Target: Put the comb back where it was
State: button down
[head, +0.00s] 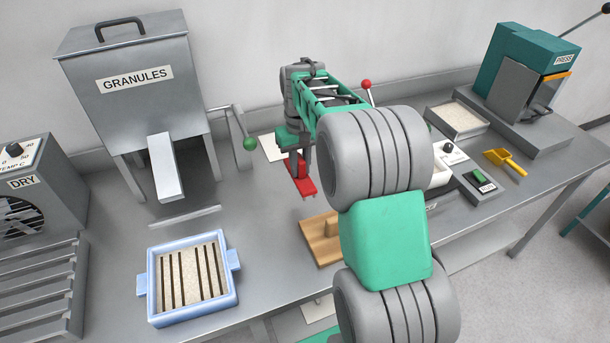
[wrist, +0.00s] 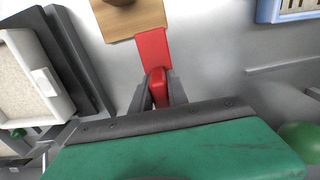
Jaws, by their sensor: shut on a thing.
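The red comb (head: 303,187) is in my gripper (head: 296,158), above the bench behind the wooden block. In the wrist view my gripper (wrist: 160,92) is shut on the comb's rounded handle, and the comb's flat red part (wrist: 153,50) points away from the jaws, toward the wooden block. A blue tray (head: 152,281) at the front left holds pale granules with several dark straight grooves. A corner of this tray also shows in the wrist view (wrist: 266,12).
The wooden block (head: 311,229) stands right of the tray, partly behind my arm. A white sheet (head: 271,148) lies behind the comb. The granules hopper (head: 138,110) and dryer (head: 30,215) stand left. A yellow scoop (head: 507,162) and press (head: 515,65) are right.

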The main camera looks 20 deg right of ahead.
jog(key=w+d+f+p, duration=0.1)
jog(key=w+f, duration=0.1)
jog(key=f, duration=0.1)
jog(key=w+d+f, duration=0.1)
jog(key=f, duration=0.2)
jog(key=w+d+f+p, duration=0.1)
jog(key=w+d+f, duration=0.1)
jog(key=f, duration=0.1)
jog(key=shift+w+p, duration=0.3)
jog(key=shift+w, duration=0.05)
jog(key=shift+f, duration=0.55)
jog(key=c, duration=1.3)
grip_release()
